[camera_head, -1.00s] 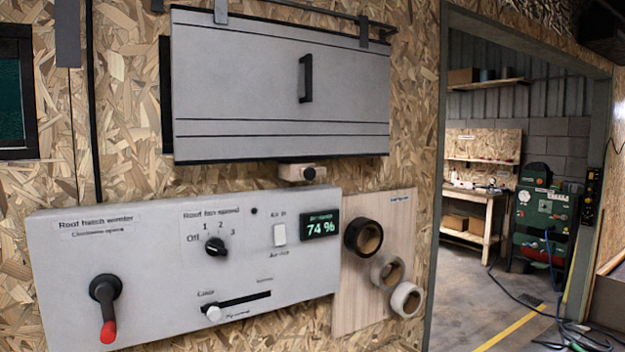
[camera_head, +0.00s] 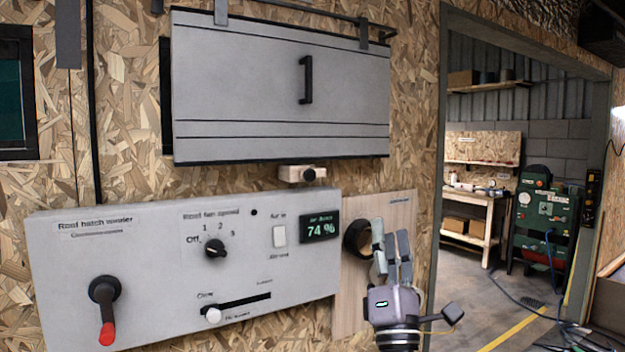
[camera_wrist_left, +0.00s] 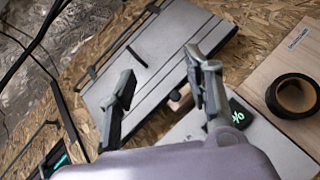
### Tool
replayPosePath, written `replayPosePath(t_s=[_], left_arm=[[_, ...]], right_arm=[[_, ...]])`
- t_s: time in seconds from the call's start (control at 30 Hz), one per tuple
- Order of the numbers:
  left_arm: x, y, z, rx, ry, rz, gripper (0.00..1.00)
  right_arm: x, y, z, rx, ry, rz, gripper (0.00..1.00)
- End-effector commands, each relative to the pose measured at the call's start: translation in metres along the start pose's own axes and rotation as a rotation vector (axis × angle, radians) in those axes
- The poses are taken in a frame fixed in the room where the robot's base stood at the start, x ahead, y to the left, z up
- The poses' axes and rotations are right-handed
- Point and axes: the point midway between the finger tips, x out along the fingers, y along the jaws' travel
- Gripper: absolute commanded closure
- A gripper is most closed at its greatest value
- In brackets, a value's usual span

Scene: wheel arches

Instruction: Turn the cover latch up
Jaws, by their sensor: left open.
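The cover latch (camera_head: 302,173) is a small pale block with a black knob, just under the lower edge of the grey cover (camera_head: 280,90). The cover is shut against the wall and has a black upright handle (camera_head: 306,80). My left gripper (camera_head: 391,238) is open and empty, right of the latch and below it, in front of the tape board. In the left wrist view, the two open fingers (camera_wrist_left: 160,66) frame the cover, and the latch (camera_wrist_left: 181,98) shows partly behind a finger. My right gripper is not in view.
A grey control panel (camera_head: 150,225) with a red-tipped lever (camera_head: 106,308), a fan knob (camera_head: 216,248) and a slider is below the cover. A wooden board (camera_head: 400,207) with a black tape roll (camera_head: 356,240) is beside it. A doorway opens on the right.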

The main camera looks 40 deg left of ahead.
Motion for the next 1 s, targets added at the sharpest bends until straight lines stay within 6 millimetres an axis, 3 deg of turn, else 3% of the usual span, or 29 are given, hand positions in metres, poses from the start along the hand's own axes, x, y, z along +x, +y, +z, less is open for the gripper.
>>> replayPosePath(t_s=[0.03,0.1,0.33,0.57,1.0], left_arm=[[0.019,0.008,-0.012,-0.094,0.111,0.037,0.54],[0.035,0.012,-0.032,-0.212,0.261,0.070,0.54],[0.050,0.007,-0.065,-0.427,0.563,0.103,0.54],[0.064,0.006,-0.077,-0.448,0.603,0.105,0.54],[0.142,0.006,-0.129,-0.444,0.601,0.107,0.54]], right_arm=[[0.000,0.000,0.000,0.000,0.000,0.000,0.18],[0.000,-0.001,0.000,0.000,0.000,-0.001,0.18],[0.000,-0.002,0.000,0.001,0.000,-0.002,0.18],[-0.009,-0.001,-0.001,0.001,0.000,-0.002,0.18],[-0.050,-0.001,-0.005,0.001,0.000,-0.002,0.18]])
